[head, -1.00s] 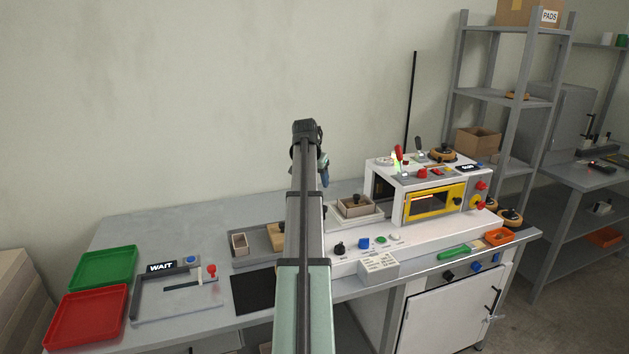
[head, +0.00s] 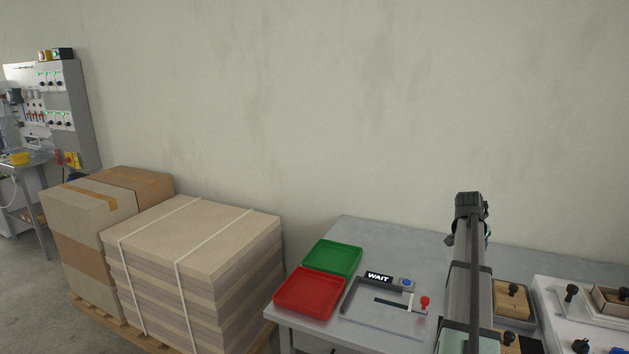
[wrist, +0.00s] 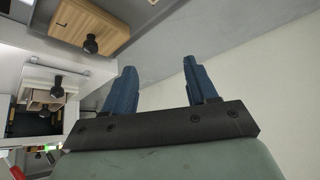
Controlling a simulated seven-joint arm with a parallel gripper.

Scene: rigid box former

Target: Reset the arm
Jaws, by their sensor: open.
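My gripper shows in the wrist view (wrist: 160,85), its two blue fingers spread apart with nothing between them. Beyond the fingers are the grey bench top and the pale wall. In the head view my arm rises over the right part of the bench (head: 405,235), and its own links hide the fingers.
Green (head: 333,257) and red (head: 310,291) trays sit on the bench's left end. Right of them is a grey fixture with a WAIT sign (head: 378,277). Strapped boards (head: 195,240) and cardboard boxes (head: 90,225) stand left. A white machine base (head: 560,310) is at right.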

